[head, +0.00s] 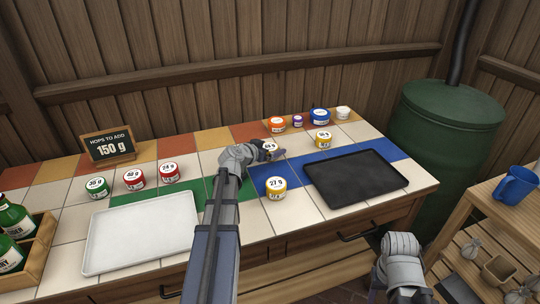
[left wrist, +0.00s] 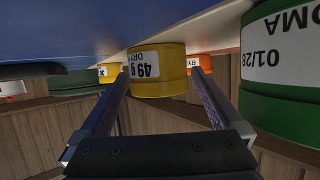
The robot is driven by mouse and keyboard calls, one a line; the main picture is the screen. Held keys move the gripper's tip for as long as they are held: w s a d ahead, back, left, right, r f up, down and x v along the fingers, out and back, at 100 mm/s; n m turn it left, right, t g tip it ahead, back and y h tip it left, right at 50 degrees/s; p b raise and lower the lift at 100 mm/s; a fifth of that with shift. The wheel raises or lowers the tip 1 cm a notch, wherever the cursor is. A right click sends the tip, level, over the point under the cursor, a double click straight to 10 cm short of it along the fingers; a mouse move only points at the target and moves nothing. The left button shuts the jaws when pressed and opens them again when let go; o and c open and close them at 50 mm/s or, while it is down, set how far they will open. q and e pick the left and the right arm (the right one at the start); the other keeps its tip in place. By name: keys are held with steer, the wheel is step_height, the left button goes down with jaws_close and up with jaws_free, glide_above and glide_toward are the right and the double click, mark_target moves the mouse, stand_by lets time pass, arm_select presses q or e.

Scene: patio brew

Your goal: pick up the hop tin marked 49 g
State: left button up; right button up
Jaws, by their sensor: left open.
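The yellow hop tin marked 49 g (left wrist: 157,70) stands upright on the counter; the left wrist view shows it upside down, ahead between the two fingers. My left gripper (left wrist: 155,100) is open, and the tin is a little beyond or just at its fingertips; contact cannot be told. In the head view the tin (head: 270,147) shows partly behind my left gripper (head: 256,153), its side mostly hidden. My right gripper (head: 400,248) hangs at the lower right, away from the counter; its fingers do not show clearly.
A green tin (left wrist: 283,65) stands close beside the left fingers. An orange tin (head: 276,125) and a yellow tin (head: 322,138) are beyond. The yellow 27 g tin (head: 276,187) and black tray (head: 355,180) lie nearer; a white tray (head: 140,235) is left.

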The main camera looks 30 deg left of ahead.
arm_select(q)
steer(key=shift+c, duration=0.5)
steer(key=c, duration=1.2)
